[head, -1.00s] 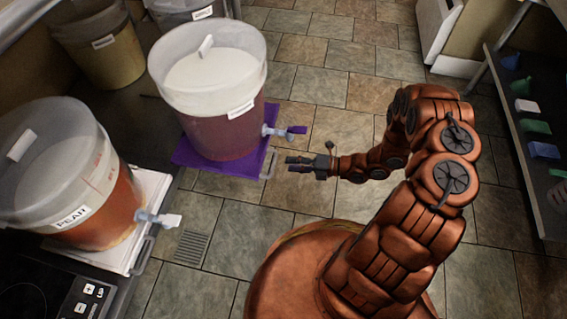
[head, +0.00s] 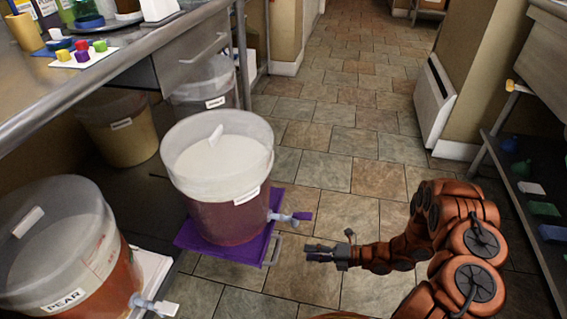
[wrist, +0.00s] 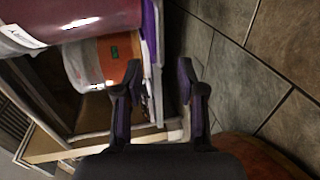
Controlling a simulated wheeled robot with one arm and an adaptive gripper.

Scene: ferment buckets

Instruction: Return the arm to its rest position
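My gripper (head: 318,253) hangs over the floor just right of the purple tray, with my arm curving in from the lower right. In the wrist view my gripper (wrist: 160,78) has its two dark fingers apart, with nothing between them. A bucket of dark red liquid (head: 225,215) with a clear upper part stands on the purple tray (head: 200,245). Its spigot has a purple handle (head: 302,216), close to but apart from my gripper. A bucket labelled PEAR (head: 105,255) with orange liquid stands on a white tray (head: 150,265) at the lower left.
A metal counter (head: 110,65) with small coloured blocks (head: 82,50) overhangs the upper left. More buckets stand under it, one yellowish (head: 125,140). A shelf (head: 530,200) with small items is at the right edge. The tiled floor (head: 350,120) is clear ahead between them.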

